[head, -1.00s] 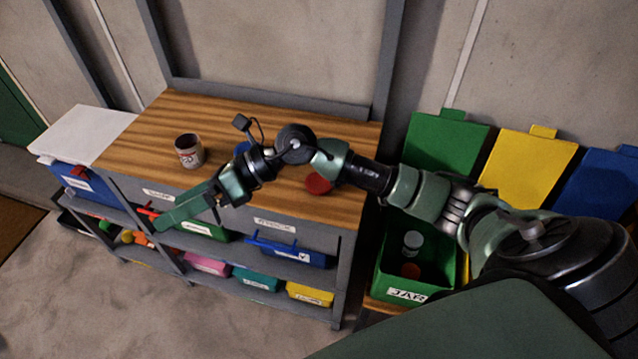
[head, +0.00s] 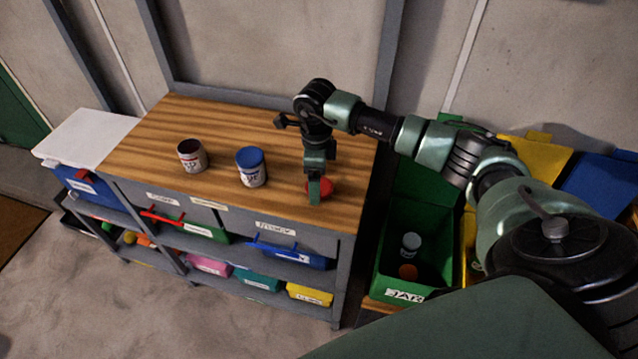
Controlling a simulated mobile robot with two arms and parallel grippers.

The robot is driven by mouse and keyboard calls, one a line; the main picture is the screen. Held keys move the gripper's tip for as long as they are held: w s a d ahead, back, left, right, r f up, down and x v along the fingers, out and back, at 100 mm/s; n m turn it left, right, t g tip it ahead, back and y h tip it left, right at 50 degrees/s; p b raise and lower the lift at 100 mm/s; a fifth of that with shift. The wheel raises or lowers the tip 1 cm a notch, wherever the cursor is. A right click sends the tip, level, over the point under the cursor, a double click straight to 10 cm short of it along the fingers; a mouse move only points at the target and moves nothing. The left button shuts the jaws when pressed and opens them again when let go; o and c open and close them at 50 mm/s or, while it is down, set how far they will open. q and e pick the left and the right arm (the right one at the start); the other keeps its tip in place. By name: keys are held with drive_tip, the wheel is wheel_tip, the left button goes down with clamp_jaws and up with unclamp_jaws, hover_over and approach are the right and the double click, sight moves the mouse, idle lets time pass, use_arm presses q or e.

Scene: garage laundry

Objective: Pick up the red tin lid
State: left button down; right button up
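The red tin lid (head: 328,186) lies on the wooden workbench top (head: 225,122), near its right end. My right gripper (head: 314,192) points straight down over the lid and hides part of it. The fingers are seen edge-on, so I cannot tell whether they are apart or closed, or whether they touch the lid. My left gripper is not in view.
A tin with a blue lid (head: 251,167) and an open tin (head: 191,156) stand left of my gripper on the bench. A green bin (head: 383,250) holding a jar stands right of the bench. Labelled bins fill the shelves below.

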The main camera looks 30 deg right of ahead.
drive_tip(key=shift+f, duration=0.95)
drive_tip(key=c, duration=1.4)
drive_tip(key=shift+r, duration=0.1)
